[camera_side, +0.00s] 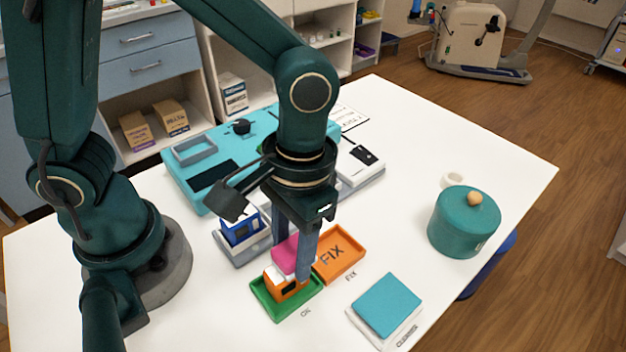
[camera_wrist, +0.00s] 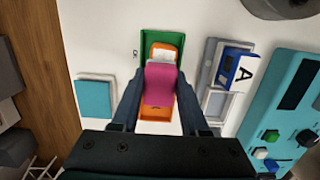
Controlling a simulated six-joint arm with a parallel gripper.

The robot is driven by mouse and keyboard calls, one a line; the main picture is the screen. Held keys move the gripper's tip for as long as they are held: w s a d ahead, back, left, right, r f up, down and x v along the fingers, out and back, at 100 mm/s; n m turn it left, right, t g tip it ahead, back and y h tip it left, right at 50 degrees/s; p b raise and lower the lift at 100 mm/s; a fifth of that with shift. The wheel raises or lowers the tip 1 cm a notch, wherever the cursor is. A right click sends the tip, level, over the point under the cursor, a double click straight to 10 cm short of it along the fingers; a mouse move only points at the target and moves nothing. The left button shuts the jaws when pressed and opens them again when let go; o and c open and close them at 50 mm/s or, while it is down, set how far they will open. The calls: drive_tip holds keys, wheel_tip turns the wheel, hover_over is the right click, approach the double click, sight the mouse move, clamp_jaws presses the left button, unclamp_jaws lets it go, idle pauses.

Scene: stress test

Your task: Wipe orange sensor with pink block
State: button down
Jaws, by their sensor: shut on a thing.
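The orange sensor (camera_side: 283,286), with a white top and a dark window, sits in the green tray (camera_side: 272,309) marked OK. It also shows in the wrist view (camera_wrist: 164,51), partly covered by the pink block. My gripper (camera_side: 293,262) points down over the green tray, its fingers on either side of the pink block (camera_side: 286,254). It is shut on this block, which also shows between the fingers in the wrist view (camera_wrist: 159,86). The block is right at the sensor's top and seems to touch it, but the exact contact is hidden.
The orange FIX tray (camera_side: 345,257) adjoins the green one. A blue sensor (camera_side: 240,230) stands in a grey tray (camera_side: 252,251). A teal pad (camera_side: 386,304) lies on a white base at the front. A teal lidded pot (camera_side: 464,226) stands right. A teal panel (camera_side: 190,177) lies behind.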

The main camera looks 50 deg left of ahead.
drive_tip(key=shift+w+f, duration=0.15)
drive_tip(key=shift+w, duration=0.65)
drive_tip(key=shift+s, duration=3.2)
wheel_tip(320, 180, up, 8)
drive_tip(key=shift+r, duration=0.2)
drive_tip(key=shift+s+a, duration=0.1)
drive_tip(key=w+a+r, duration=0.1)
drive_tip(key=w+a, duration=0.5)
drive_tip(key=a, duration=0.2)
drive_tip(key=w+a+r, duration=0.2)
drive_tip(key=w+a, duration=0.5)
drive_tip(key=a, duration=0.1)
drive_tip(key=shift+w+r, duration=0.2)
drive_tip(key=shift+r, duration=0.1)
